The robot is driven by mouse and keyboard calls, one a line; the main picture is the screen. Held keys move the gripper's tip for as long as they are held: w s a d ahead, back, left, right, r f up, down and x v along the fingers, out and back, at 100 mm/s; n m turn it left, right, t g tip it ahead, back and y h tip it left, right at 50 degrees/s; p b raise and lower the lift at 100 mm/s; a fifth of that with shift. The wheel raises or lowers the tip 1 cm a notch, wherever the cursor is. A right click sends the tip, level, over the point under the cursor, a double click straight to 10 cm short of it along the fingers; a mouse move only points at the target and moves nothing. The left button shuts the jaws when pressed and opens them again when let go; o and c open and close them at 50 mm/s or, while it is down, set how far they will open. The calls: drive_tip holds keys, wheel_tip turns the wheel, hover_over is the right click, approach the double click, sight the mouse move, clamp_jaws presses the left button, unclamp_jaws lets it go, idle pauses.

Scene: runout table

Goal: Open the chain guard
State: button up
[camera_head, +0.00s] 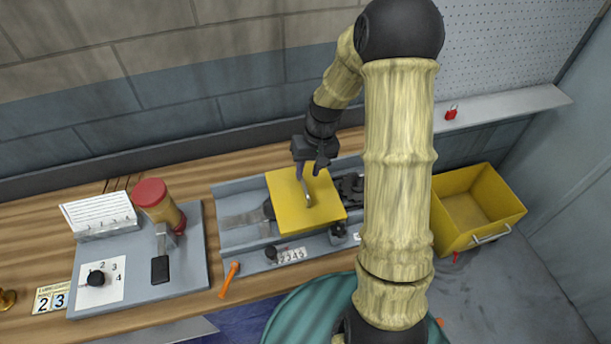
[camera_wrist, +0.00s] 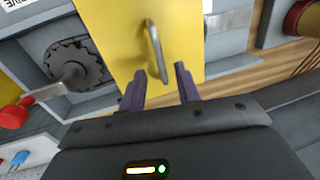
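The chain guard is a flat yellow cover (camera_head: 289,207) over the middle of the grey machine bed, and it looks closed. A metal bar handle (camera_head: 306,188) stands on its top. In the wrist view the yellow cover (camera_wrist: 112,42) fills the upper middle, with the handle (camera_wrist: 154,46) upright on it. My gripper (camera_head: 311,172) is just behind the handle in the head view.
A sprocket and a red-knobbed lever (camera_wrist: 50,92) lie beside the cover. A grey board (camera_head: 188,270) with a red-capped jar (camera_head: 163,208) stands left. An orange-handled tool (camera_head: 229,279) lies at the table's front. A yellow bin (camera_head: 447,213) stands right. My arm hides part of the machine.

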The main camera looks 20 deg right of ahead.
sight(304, 184)
drive_tip(key=shift+a+f+p, duration=0.2)
drive_tip(key=shift+f, duration=0.85)
drive_tip(key=shift+a+f+p, duration=0.15)
drive_tip(key=shift+a+f, duration=0.05)
drive_tip(key=shift+f, duration=0.8)
clamp_jaws()
